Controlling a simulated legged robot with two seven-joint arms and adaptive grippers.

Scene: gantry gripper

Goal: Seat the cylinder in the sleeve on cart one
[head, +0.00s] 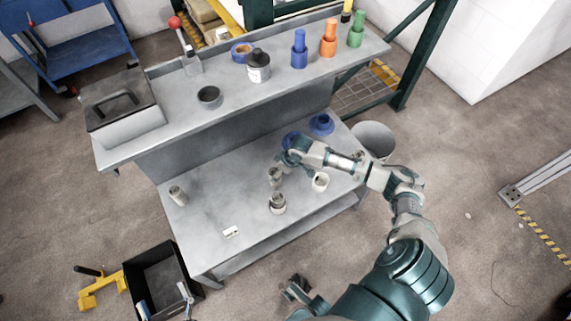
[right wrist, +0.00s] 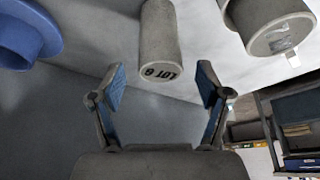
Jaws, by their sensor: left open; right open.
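A grey cylinder marked LOT 6 (right wrist: 160,40) is in the right wrist view, just beyond and between the fingertips of my right gripper (right wrist: 161,72), which is open and empty. In the head view my right gripper (head: 287,160) hangs over the lower table beside a slim grey cylinder (head: 275,175). A wider grey round piece (head: 278,204) stands just in front of it, and a pale cup-like piece (head: 320,182) stands to its right. I cannot tell which one is the sleeve. My left gripper (head: 295,289) is open and empty, off the table's front edge.
Another grey cylinder (head: 177,195) and a small white card (head: 231,231) are on the lower table (head: 215,190). Blue flanged pieces (head: 321,124) stand at its back. The raised shelf holds coloured pegs (head: 328,40) and a dark ring (head: 209,97). A black bin (head: 160,280) stands front left.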

